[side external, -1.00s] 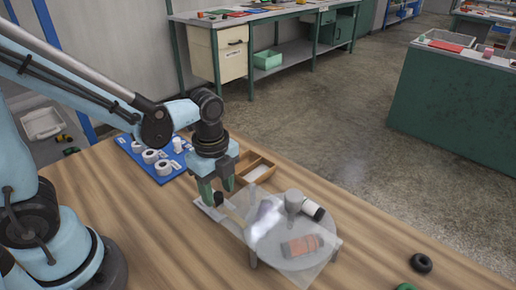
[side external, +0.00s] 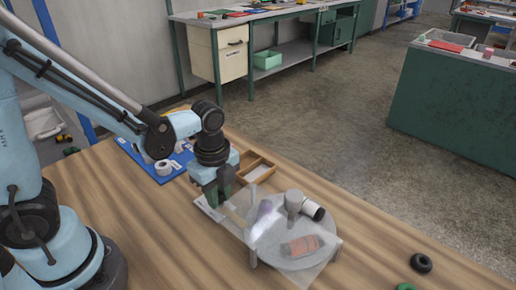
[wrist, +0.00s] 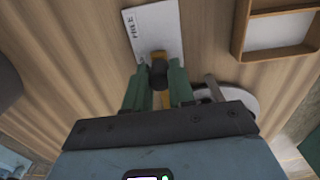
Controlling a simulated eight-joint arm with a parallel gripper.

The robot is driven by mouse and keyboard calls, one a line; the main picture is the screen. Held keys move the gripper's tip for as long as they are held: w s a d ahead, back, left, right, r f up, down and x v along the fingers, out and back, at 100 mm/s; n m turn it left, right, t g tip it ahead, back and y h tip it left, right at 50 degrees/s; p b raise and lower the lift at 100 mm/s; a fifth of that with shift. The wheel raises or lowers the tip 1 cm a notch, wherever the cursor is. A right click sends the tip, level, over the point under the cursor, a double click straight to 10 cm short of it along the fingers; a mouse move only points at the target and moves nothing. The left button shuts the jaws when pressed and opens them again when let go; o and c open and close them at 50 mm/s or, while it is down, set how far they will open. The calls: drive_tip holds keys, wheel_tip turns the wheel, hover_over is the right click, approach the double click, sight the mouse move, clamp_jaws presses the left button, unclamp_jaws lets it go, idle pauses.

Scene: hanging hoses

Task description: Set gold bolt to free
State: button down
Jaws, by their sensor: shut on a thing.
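My gripper (side external: 217,196) is low over the near left end of a clear-topped fixture (side external: 275,240). A gold piece (wrist: 161,57), seemingly the gold bolt, shows just beyond the knob, at the edge of a white plate (wrist: 154,30). The plate carries dark lettering that I cannot read surely. In the side view the fingers hide the knob, and the bolt's exact position cannot be told.
A grey round disc under the clear cover bears a grey post (side external: 293,203), a white and black cylinder (side external: 313,210) and an orange cylinder (side external: 301,246). A wooden tray (side external: 258,168) stands behind. A blue board (side external: 150,160) lies behind left. Black (side external: 421,263) and green rings lie front right.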

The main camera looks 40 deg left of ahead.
drive_tip(key=shift+a, duration=2.3)
drive_tip(key=c, duration=1)
unclamp_jaws()
drive_tip(key=shift+o, duration=0.2)
drive_tip(key=shift+d, duration=0.1)
wheel_tip(320, 180, up, 12)
